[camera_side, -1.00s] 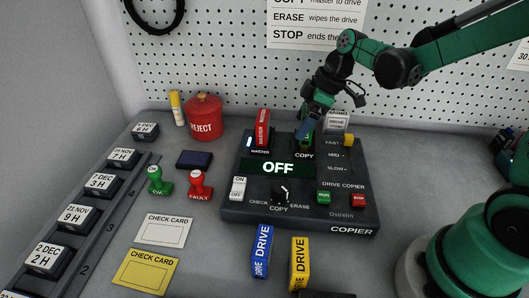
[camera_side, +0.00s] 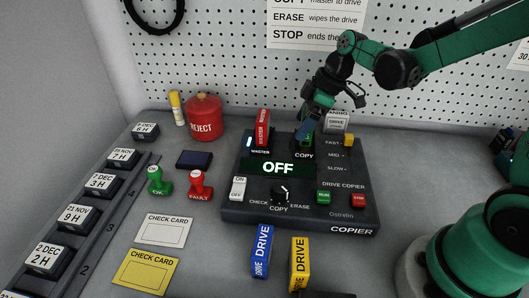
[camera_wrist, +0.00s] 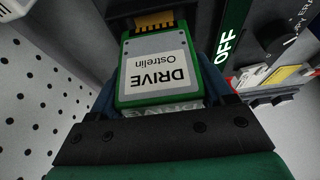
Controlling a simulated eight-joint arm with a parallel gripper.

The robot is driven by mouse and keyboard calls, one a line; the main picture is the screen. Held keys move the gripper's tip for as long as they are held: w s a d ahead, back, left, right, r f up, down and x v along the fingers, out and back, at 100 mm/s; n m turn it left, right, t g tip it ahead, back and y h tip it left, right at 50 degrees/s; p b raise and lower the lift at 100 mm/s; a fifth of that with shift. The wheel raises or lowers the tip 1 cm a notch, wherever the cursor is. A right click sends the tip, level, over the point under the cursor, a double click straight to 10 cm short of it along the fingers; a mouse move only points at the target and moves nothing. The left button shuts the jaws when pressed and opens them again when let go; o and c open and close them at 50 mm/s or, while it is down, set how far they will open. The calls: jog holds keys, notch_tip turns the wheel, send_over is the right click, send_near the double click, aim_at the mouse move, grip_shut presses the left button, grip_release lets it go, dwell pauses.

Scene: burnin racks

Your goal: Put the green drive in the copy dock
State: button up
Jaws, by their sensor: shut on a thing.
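The green drive (camera_wrist: 158,65) shows in the wrist view with a grey "DRIVE Ostrelin" label and gold contacts at its far end. My gripper (camera_side: 305,130) is shut on it, with a jaw on each side. In the side view the green drive (camera_side: 308,139) is mostly hidden by my gripper. It is at the copy dock, above the "COPY" label (camera_side: 304,155) on the black copier (camera_side: 235,213). The gold contacts meet a dark part in the wrist view; I cannot tell whether the drive is fully seated.
A red master drive (camera_side: 262,127) stands in the dock to the left. The copier display (camera_side: 278,168) reads OFF. A blue drive (camera_side: 262,250) and a yellow drive (camera_side: 299,262) lie in front. A grey drive (camera_side: 337,121) stands just right of my gripper.

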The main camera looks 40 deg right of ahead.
aim_at(306, 109)
jog(key=shift+f, duration=1.1)
dwell(1.6)
jog(key=o, duration=1.3)
jog(key=shift+c, duration=0.2)
jog(key=shift+r, duration=3.5)
jog(key=s+a+m+t+h, duration=0.2)
jog(key=s+m+t+h, duration=0.1)
jog(key=s+m, duration=0.6)
jog(key=shift+a+r+t, duration=0.35)
jog(key=shift+a+t, duration=0.05)
jog(key=shift+t, duration=0.1)
